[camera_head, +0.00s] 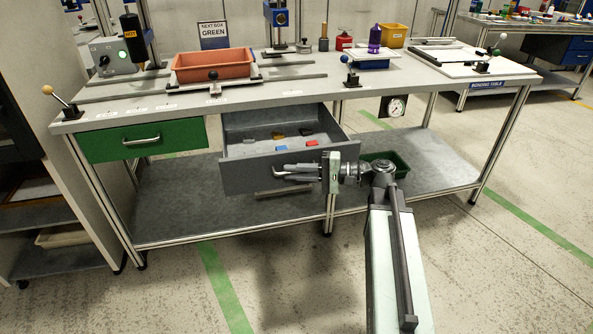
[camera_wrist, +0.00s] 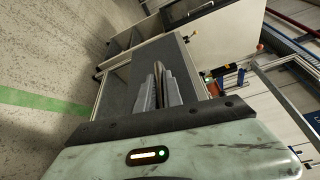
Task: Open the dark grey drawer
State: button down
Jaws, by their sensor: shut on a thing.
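The dark grey drawer (camera_head: 243,178) hangs under the workbench, to the right of the green drawer, and is pulled well out toward me. Several small coloured pieces, red, blue and yellow, lie inside it. My gripper (camera_head: 290,173) is at the front of the drawer and is shut on its handle. The handle itself is mostly hidden behind the fingers. In the wrist view my gripper's fingers (camera_wrist: 160,88) are close together in front of the drawer's dark front (camera_wrist: 150,60).
The green drawer (camera_head: 150,139) is shut. The workbench top carries an orange tray (camera_head: 212,66), a machine with a HOT label and a purple bottle (camera_head: 375,39). A lower shelf (camera_head: 175,208) lies beneath the drawers, with a dark green bin (camera_head: 398,161) on it. The floor in front is clear.

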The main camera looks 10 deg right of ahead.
jog(key=c, duration=1.5)
grip_release()
jog(key=shift+d, duration=0.1)
jog(key=v, duration=0.7)
jog(key=shift+s+d+p, duration=0.1)
jog(key=shift+d+p, duration=0.25)
jog(key=shift+f, duration=0.1)
